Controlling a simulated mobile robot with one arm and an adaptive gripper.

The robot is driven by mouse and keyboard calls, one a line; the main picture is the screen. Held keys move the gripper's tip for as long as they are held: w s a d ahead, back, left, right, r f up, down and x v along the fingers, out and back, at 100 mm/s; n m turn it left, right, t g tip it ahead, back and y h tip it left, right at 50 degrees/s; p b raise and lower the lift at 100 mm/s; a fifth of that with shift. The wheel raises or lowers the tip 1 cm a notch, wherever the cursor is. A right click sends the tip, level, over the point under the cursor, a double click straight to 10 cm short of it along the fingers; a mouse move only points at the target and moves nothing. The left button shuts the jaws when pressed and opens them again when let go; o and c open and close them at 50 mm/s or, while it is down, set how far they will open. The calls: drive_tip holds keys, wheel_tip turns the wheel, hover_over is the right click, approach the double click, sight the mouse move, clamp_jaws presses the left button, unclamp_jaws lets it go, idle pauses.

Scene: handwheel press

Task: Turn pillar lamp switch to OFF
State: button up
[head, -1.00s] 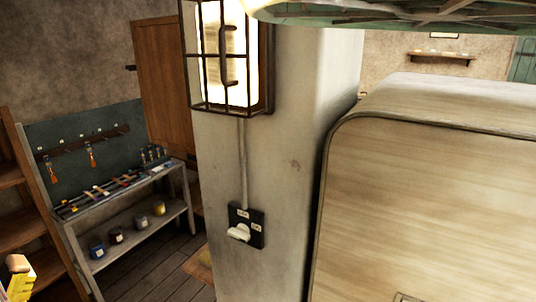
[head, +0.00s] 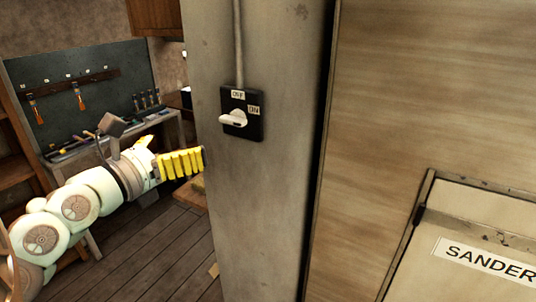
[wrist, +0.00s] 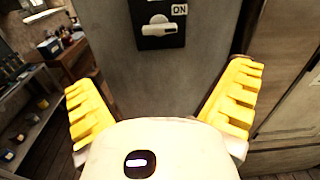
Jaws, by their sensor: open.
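The pillar lamp switch (head: 242,114) is a black plate on the grey pillar, with a white knob (head: 233,120). An OFF label is at its top and an ON label at its right. The knob's bar lies about level, but I cannot tell for certain which label it points to. The switch also shows at the top of the wrist view (wrist: 157,40), ahead of my gripper. My gripper (wrist: 160,78) has its yellow fingers wide apart and empty. In the head view my gripper (head: 182,162) is lower left of the switch, apart from the knob.
The grey pillar (head: 265,200) fills the middle. A large wooden-sided machine (head: 400,100) with a SANDER label (head: 487,262) stands close on the right. A workbench with a tool board (head: 100,80) is behind my arm at the left. Floor (head: 150,265) is free left of the pillar.

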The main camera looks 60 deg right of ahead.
sight(230, 120)
drive_tip(key=shift+m, duration=0.4)
drive_tip(key=d+p, duration=0.2)
drive_tip(key=d, duration=0.3)
drive_tip(key=d+p, duration=0.2)
drive_tip(key=d, duration=0.2)
drive_tip(key=w+d+p, duration=0.1)
drive_tip(key=d+p, duration=0.1)
drive_tip(key=d, duration=0.3)
drive_tip(key=shift+d, duration=0.3)
drive_tip(key=shift+d+f+p, duration=0.1)
drive_tip(key=shift+d+p, duration=0.25)
drive_tip(key=shift+d, duration=0.45)
drive_tip(key=shift+w, duration=0.1)
drive_tip(key=c, duration=1.2)
